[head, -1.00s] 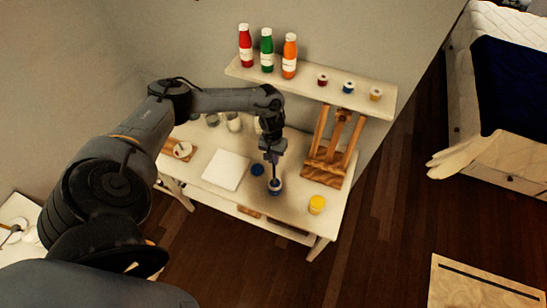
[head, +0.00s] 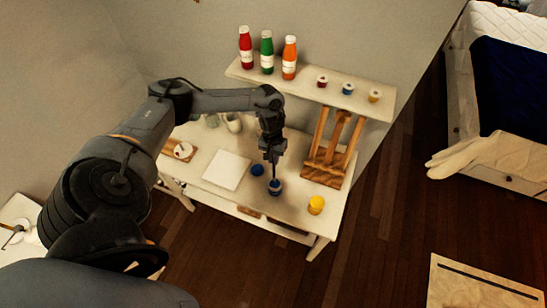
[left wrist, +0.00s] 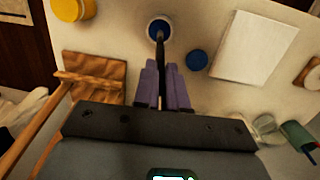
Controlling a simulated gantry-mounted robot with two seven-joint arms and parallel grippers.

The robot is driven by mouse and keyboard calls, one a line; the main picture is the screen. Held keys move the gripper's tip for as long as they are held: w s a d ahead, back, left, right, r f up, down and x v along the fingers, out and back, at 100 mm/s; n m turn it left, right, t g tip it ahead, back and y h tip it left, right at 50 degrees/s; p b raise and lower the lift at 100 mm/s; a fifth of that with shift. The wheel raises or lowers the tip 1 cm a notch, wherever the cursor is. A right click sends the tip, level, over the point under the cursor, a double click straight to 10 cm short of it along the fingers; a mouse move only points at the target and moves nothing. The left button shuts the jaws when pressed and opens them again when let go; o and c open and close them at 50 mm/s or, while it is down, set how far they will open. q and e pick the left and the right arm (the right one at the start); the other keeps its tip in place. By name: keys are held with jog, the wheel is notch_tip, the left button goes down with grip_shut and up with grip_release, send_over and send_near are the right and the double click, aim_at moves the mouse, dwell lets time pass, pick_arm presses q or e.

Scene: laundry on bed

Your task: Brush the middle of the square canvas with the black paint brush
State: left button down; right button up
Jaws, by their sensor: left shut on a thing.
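The white square canvas (head: 226,170) lies flat on the white table, left of my left gripper (head: 273,157). It also shows at the upper right of the left wrist view (left wrist: 254,46). My left gripper is shut on the black paint brush (left wrist: 161,48), which points down. The brush tip is at the open blue paint jar (head: 275,187), seen in the left wrist view at the top (left wrist: 158,29); how deep the tip sits is hard to tell. A round blue lid (head: 257,169) lies between the jar and the canvas. My right gripper is not in view.
A wooden easel (head: 330,160) stands right of the jar. A yellow jar (head: 316,205) is at the table's front right. A shelf (head: 310,88) with bottles and small jars is behind. Glass jars (head: 233,123) stand at the table's back left.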

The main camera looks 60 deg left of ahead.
pick_arm(q)
jog(key=shift+r+p, duration=2)
jog(key=shift+r, duration=1.05)
